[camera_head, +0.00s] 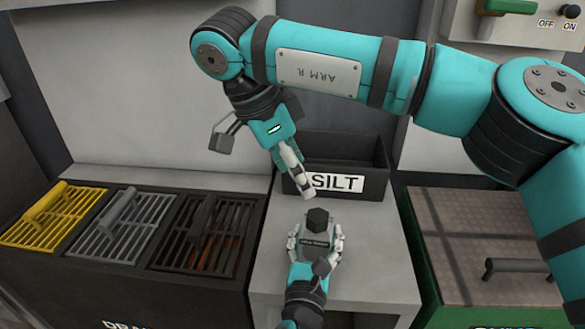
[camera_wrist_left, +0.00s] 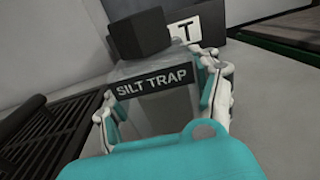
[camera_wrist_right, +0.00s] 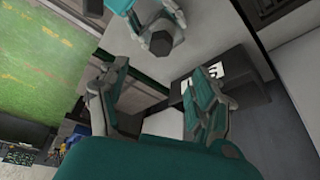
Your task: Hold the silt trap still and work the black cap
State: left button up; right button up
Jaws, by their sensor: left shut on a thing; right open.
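The silt trap is a grey body with a dark "SILT TRAP" label (camera_wrist_left: 155,82), standing upright in the left wrist view. Its black cap (camera_head: 317,217) is a faceted block on top; it also shows in the left wrist view (camera_wrist_left: 138,35). My left gripper (camera_head: 315,244) is shut around the trap's sides, over the grey bench. My right gripper (camera_head: 262,165) is open and empty, above and behind the trap, apart from the cap. In the right wrist view the cap (camera_wrist_right: 160,43) lies beyond the spread fingers. The trap's lower part is hidden by my left gripper.
A dark SILT bin (camera_head: 375,155) stands behind the trap on the grey bench (camera_head: 375,235). Yellow (camera_head: 53,215), grey (camera_head: 122,225) and dark (camera_head: 208,235) grates lie at left. A green-sided unit with a black handle (camera_head: 520,266) is at right.

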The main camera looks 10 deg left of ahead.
aim_at(318, 215)
jog(key=x, duration=1.1)
jog(key=shift+f, duration=0.3)
jog(key=shift+s, duration=0.1)
jog(key=c, duration=1.3)
jog(key=n, duration=0.3)
jog(key=n+t+y, duration=0.1)
jog(key=n, duration=0.2)
jog(key=shift+t+y, duration=0.3)
